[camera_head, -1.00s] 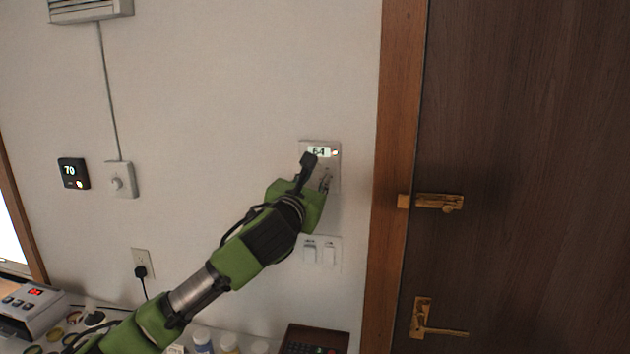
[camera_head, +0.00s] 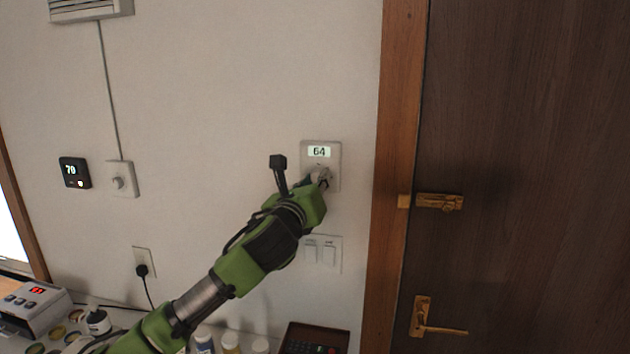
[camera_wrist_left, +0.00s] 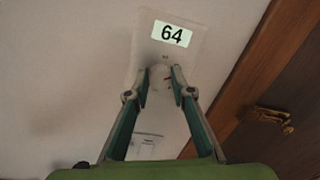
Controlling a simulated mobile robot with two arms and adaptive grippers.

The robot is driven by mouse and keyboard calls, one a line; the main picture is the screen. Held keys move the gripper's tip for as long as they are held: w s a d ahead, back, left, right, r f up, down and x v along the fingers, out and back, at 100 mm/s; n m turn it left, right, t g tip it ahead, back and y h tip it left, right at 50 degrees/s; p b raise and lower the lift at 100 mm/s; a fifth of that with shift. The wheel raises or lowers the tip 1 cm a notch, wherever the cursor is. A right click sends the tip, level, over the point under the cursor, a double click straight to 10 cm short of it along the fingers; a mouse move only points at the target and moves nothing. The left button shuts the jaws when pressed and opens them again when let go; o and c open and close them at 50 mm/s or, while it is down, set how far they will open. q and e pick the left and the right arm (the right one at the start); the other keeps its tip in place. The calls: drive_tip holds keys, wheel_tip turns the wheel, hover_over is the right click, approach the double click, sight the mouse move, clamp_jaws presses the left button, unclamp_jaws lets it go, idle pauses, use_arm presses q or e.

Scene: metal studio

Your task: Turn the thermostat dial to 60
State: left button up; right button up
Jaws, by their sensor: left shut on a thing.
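The thermostat (camera_head: 334,157) is a pale wall plate left of the door frame, and its display (camera_head: 319,152) reads 64. The display also reads 64 in the left wrist view (camera_wrist_left: 171,34). Its round dial (camera_wrist_left: 160,74) sits below the display, between my fingertips in the left wrist view. My left gripper (camera_head: 320,178) is shut on the dial, one finger on each side. In the head view the gripper hides most of the dial. My right gripper is not in view.
Light switches (camera_head: 321,253) are just below my gripper. A wooden door with a brass latch (camera_head: 439,202) stands at right. Bottles and a counter lie below.

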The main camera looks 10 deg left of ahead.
use_arm(q)
drive_tip(key=shift+n, duration=1.2)
drive_tip(key=o, duration=1.1)
drive_tip(key=s, duration=1.2)
drive_tip(key=shift+a+f, duration=0.25)
drive_tip(key=shift+f, duration=0.05)
